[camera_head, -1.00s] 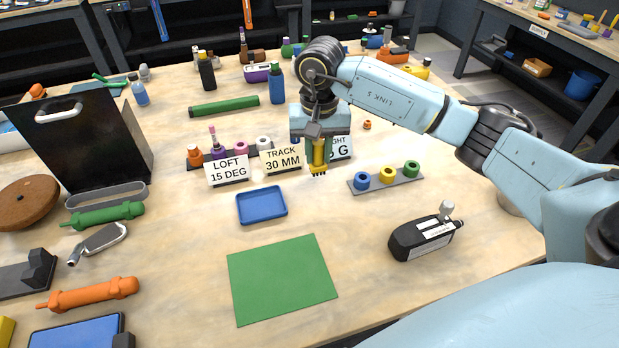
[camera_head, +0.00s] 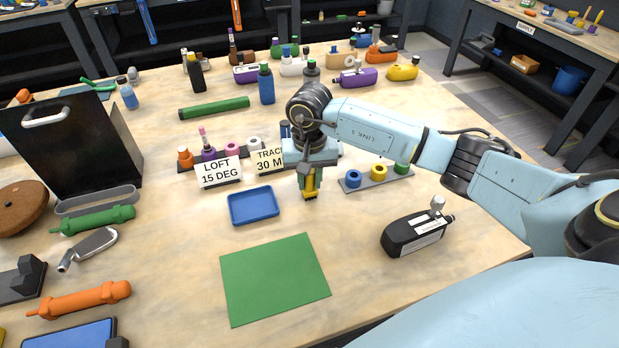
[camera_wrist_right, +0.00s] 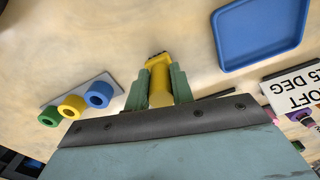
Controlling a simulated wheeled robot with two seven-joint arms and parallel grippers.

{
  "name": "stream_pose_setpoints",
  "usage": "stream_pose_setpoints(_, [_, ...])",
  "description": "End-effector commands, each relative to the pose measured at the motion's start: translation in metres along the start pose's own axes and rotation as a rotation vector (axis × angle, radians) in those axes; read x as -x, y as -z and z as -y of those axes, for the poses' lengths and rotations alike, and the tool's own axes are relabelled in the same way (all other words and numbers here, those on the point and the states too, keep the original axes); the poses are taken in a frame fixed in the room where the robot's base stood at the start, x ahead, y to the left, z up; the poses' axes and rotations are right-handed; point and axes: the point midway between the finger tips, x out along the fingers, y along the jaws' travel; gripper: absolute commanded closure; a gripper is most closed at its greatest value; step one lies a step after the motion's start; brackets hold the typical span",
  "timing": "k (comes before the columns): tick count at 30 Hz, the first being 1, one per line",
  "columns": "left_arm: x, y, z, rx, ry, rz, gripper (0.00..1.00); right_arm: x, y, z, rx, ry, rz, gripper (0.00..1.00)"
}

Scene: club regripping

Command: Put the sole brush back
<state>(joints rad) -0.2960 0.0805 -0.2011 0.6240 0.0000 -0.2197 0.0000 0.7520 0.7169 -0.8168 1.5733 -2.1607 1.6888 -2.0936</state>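The sole brush (camera_head: 310,194) is small and yellow with dark bristles at its lower end. My right gripper (camera_head: 310,184) is shut on it and holds it bristles down, between the blue tray and the strip of rings. In the right wrist view the yellow brush (camera_wrist_right: 161,88) sits between the two green fingers of my right gripper (camera_wrist_right: 160,90), its dark end pointing away from the palm. I cannot tell how high the bristle end is above the table. My left gripper is not in view.
A blue tray (camera_head: 254,206) and a green mat (camera_head: 274,279) lie in front. A strip with blue, yellow and green rings (camera_head: 378,181) is on the right, with a black device (camera_head: 416,233) nearer me. Label cards (camera_head: 217,172) stand behind; my arm partly hides them.

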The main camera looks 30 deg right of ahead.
Motion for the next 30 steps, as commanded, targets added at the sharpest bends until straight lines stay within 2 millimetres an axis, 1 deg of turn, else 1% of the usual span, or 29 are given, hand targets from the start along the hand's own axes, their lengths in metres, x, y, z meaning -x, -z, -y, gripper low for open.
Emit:
stream_pose_setpoints(1, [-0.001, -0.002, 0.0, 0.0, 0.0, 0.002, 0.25, -0.001, 0.0, 0.0, 0.0, 0.0, 0.0, 0.72])
stream_pose_setpoints(5, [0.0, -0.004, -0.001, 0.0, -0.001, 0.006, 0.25, 0.0, 0.0, 0.0, 0.0, 0.0, 0.0, 0.55])
stream_pose_setpoints(13, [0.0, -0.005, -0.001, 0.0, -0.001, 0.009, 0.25, 0.0, 0.0, 0.0, 0.0, 0.0, 0.0, 0.55])
stream_pose_setpoints(17, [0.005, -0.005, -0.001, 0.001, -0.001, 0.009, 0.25, 0.006, 0.0, 0.0, 0.0, 0.0, 0.0, 0.55])
stream_pose_setpoints(20, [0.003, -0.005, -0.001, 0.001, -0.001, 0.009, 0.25, 0.022, 0.001, 0.0, 0.002, 0.001, -0.005, 0.55])
stream_pose_setpoints(27, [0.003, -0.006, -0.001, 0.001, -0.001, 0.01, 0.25, 0.076, 0.001, 0.0, 0.001, 0.001, -0.006, 0.55])
stream_pose_setpoints(30, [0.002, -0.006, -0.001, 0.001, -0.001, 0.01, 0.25, 0.095, 0.001, 0.0, 0.0, 0.0, -0.004, 0.55])
